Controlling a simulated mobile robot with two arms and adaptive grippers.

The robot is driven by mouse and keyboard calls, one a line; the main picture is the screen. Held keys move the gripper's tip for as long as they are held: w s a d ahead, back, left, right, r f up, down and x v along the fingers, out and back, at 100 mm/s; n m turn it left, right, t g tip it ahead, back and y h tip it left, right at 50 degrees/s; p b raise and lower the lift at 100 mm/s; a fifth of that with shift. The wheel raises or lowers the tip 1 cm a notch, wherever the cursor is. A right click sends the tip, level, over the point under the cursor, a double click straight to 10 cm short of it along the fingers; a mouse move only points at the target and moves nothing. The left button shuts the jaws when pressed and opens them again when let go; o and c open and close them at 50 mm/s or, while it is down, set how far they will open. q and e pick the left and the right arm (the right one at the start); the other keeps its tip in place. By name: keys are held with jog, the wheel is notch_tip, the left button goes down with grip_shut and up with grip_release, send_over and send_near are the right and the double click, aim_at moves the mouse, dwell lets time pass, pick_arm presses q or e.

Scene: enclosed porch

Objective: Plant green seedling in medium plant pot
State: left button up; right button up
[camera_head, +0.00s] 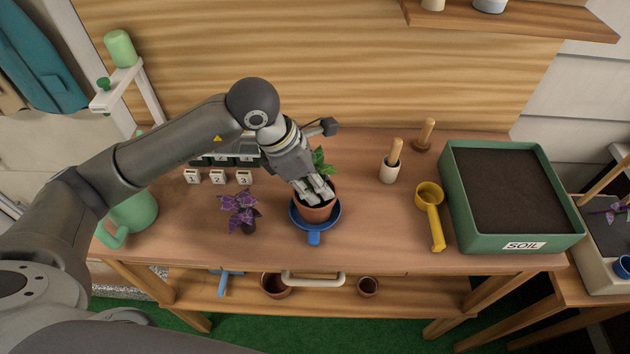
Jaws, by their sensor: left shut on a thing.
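The green seedling (323,162) shows its leaves just behind my left gripper; its lower part is hidden by the fingers. My left gripper (317,194) reaches down at the mouth of a terracotta pot and is shut on the seedling. The terracotta pot (318,213), which looks like the medium one, stands upright on a blue saucer (300,222) with a blue handle. Dark soil shows inside the pot around the fingers. Whether the seedling's root touches the soil is hidden. My right gripper is not in view.
A purple-leaved seedling (240,209) stands left of the pot. Numbered tags (218,177) and a dark tray (222,160) sit behind it. A yellow scoop (430,205), dibbers (391,165) and the green soil box (468,236) are to the right.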

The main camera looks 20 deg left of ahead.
pick_arm(q)
jog(key=o, duration=0.8)
jog(key=shift+o, duration=0.2)
jog(key=shift+r, duration=0.1)
jog(key=shift+c, duration=0.3)
jog(key=shift+r+p, duration=2.15)
jog(key=shift+r, duration=2.3)
jog(key=shift+f, duration=0.1)
